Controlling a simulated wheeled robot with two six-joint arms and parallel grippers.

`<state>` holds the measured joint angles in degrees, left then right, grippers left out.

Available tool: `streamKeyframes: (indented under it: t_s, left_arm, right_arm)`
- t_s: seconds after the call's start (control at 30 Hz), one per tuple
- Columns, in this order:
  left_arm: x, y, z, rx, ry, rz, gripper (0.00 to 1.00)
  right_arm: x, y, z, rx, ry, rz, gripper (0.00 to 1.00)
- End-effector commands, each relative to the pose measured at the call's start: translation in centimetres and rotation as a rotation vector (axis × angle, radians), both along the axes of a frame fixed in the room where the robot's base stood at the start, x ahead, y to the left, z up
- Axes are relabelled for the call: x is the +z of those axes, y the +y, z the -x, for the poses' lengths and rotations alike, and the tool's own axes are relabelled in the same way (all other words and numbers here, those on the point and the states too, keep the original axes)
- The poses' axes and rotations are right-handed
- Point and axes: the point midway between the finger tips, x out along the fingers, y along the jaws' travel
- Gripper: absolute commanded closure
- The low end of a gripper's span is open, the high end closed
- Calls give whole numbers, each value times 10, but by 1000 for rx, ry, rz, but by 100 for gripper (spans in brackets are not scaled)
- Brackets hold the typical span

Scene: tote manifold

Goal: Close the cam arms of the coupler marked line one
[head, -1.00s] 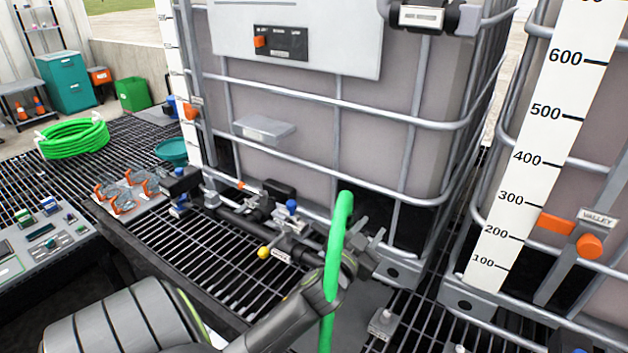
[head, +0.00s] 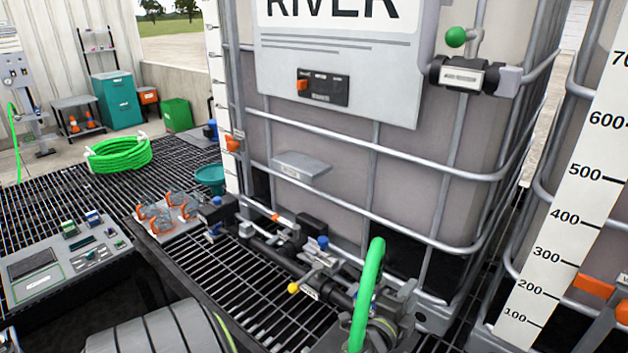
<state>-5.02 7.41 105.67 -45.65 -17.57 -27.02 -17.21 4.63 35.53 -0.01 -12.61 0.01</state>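A dark pipe manifold (head: 265,248) runs along the foot of the caged tote, with blue knobs, a yellow knob (head: 293,287) and a small white label (head: 311,293) too small to read. My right gripper is out of view.
Several grey fittings with orange arms (head: 167,212) lie on a plate at the left. The tote's cage (head: 400,222) rises behind the manifold. Open grating (head: 215,265) lies in front.

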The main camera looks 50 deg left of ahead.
Motion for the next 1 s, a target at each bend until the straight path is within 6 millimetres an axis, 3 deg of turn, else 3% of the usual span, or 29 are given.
streamKeyframes:
  t_s: [0.03,0.2,0.8,0.87,1.0]
  left_arm:
    - [-3,-3,14,2,0,11,68]
    - [-2,-10,48,3,-1,15,68]
    - [0,-36,158,4,1,19,68]
    - [1,-38,168,5,0,18,68]
    - [-7,-26,170,53,41,117,68]
  right_arm:
    - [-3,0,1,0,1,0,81]
    - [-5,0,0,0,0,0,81]
    - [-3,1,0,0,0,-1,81]
    - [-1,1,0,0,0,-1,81]
    - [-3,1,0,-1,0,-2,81]
